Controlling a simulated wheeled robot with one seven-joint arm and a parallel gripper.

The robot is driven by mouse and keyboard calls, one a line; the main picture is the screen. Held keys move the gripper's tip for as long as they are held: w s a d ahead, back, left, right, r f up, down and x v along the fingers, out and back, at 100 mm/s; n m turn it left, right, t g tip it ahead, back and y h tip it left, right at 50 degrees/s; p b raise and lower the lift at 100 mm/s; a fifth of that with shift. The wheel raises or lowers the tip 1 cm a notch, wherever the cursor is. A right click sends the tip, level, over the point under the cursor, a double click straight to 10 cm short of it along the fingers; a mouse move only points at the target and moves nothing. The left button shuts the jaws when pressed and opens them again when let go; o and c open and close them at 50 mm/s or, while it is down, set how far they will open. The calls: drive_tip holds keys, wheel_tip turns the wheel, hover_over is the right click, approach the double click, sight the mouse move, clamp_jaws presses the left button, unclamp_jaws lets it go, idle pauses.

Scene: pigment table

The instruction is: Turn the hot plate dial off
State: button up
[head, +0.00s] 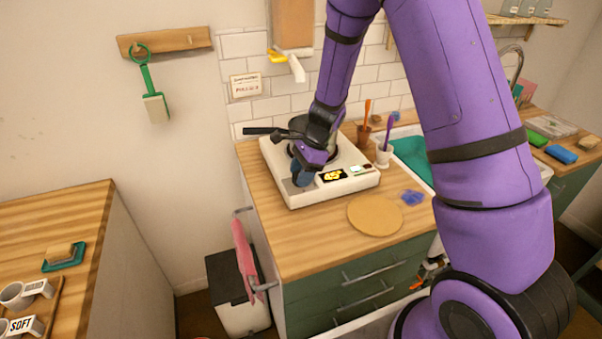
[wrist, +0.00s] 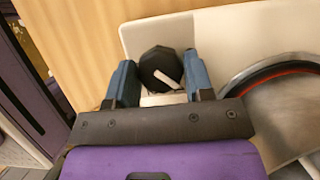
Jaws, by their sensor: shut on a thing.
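The white hot plate (head: 338,193) stands on the wooden counter, with a small yellow-and-black display (head: 333,176) on its front. My gripper (head: 302,176) is down at the hot plate's front left and hides the dial in the head view. In the wrist view the dark dial (wrist: 160,68) with a white pointer mark sits between my two blue fingers, and the gripper (wrist: 160,80) is shut on it. The pointer slants down to the right in that view. A corner of the hot plate (wrist: 140,32) and a dark round rim with a red arc (wrist: 262,76) show there too.
A pan's black handle (head: 262,130) sticks out left above the hot plate. Cups with orange and purple tools (head: 384,155) stand to its right. A round wooden board (head: 375,215) and a blue smear (head: 412,197) lie in front.

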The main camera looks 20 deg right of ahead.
drive_tip(key=n+g, duration=0.1)
drive_tip(key=n, duration=0.3)
drive_tip(key=shift+w+n+g, duration=0.15)
drive_tip(key=shift+n+g, duration=0.15)
drive_tip(key=shift+g, duration=0.1)
drive_tip(key=n+g+h, duration=0.1)
drive_tip(key=n, duration=0.3)
drive_tip(key=shift+n+g, duration=0.3)
drive_tip(key=o, duration=0.9)
drive_tip(key=v, duration=1)
drive_tip(key=shift+r, duration=0.45)
